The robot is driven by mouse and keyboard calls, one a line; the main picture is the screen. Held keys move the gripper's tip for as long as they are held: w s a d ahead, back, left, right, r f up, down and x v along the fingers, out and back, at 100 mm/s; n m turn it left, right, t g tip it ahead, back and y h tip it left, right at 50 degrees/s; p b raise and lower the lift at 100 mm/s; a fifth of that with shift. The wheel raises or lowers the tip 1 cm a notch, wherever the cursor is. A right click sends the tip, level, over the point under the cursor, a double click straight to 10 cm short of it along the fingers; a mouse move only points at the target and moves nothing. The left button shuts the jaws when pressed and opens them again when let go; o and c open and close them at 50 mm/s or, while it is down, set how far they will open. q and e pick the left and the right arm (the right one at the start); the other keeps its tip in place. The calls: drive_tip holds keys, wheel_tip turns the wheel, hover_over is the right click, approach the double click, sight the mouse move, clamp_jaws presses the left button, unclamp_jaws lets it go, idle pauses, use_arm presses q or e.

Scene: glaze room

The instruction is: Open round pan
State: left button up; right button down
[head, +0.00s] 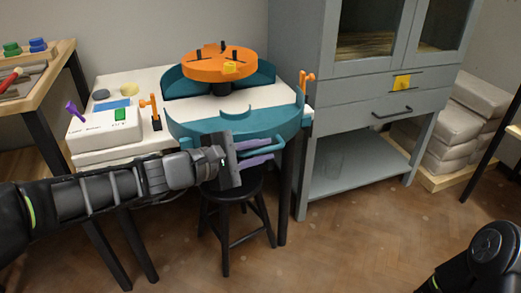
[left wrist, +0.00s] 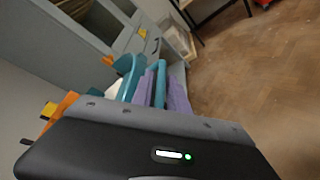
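The round pan is teal and stands in two parts around the orange wheel head (head: 220,66). Its rear part (head: 178,84) curves behind the wheel. Its front part (head: 200,128) sits towards me at the table's front edge, with bare white top showing between them. A teal bar handle (head: 274,147) is on the front part and also shows in the left wrist view (left wrist: 160,84). My left gripper (head: 257,153) has its purple fingers apart on either side of this handle; contact is unclear. My right gripper is out of view; only my dark arm shows at lower right.
A white control box (head: 104,130), sponges and orange clamps sit on the white table (head: 140,84). A black stool (head: 232,190) stands below my left gripper. A grey cabinet (head: 340,120) is close on the right. Open floor lies in front.

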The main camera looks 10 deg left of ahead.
use_arm(q)
drive_tip(key=p+v, duration=0.2)
drive_tip(key=v, duration=0.5)
drive_tip(key=shift+s+a+r+p, duration=0.1)
drive_tip(key=shift+s+a+p, duration=0.05)
drive_tip(key=shift+p, duration=0.15)
drive_tip(key=shift+s+a, duration=0.1)
drive_tip(key=shift+s, duration=0.1)
